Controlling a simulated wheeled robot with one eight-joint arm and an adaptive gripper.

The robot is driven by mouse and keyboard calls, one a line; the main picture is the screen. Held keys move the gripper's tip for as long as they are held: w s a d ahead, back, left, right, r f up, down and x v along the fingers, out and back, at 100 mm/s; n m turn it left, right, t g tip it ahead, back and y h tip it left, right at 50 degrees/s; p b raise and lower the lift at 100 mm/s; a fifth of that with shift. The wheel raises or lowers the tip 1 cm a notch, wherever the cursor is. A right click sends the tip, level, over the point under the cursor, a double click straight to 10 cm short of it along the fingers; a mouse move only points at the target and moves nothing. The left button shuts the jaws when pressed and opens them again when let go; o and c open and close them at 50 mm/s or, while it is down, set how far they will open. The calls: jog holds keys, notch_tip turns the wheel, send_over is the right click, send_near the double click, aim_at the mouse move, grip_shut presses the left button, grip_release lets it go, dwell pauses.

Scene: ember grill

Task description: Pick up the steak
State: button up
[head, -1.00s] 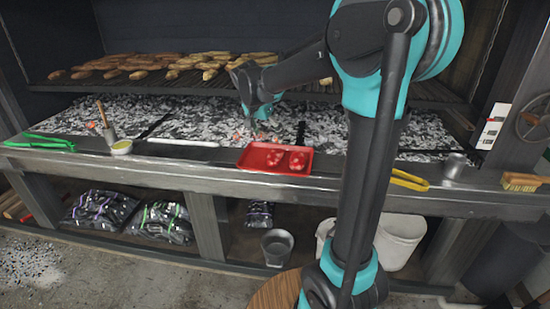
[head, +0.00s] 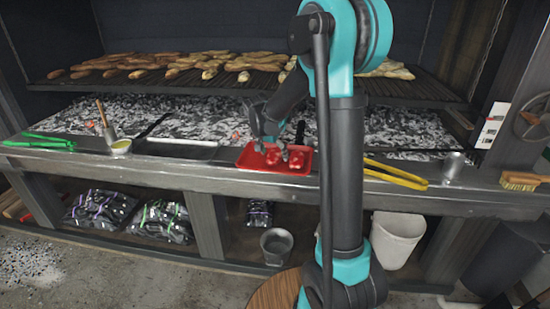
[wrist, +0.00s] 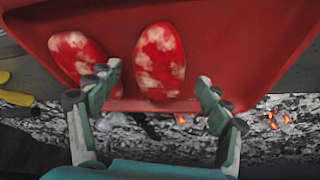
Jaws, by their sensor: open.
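Two red steaks with pale marbling lie side by side on a red tray (head: 246,160) on the counter. In the wrist view one steak (wrist: 160,62) is near the middle and the other steak (wrist: 76,56) is to its left; the red tray (wrist: 240,40) fills the upper picture. My gripper (head: 270,147) is over the tray in the head view and partly covers the steaks. In the wrist view my gripper (wrist: 156,82) is open and empty. I cannot tell the height gap.
Yellow tongs (head: 397,174) lie right of the tray, and green tongs (head: 40,142) lie far left. A flat metal tray (head: 178,149) is to the left. Glowing coals (head: 390,128) lie behind the counter, under a grate with several long breads (head: 200,66).

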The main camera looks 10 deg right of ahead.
jog(key=shift+c, duration=0.3)
jog(key=c, duration=1.3)
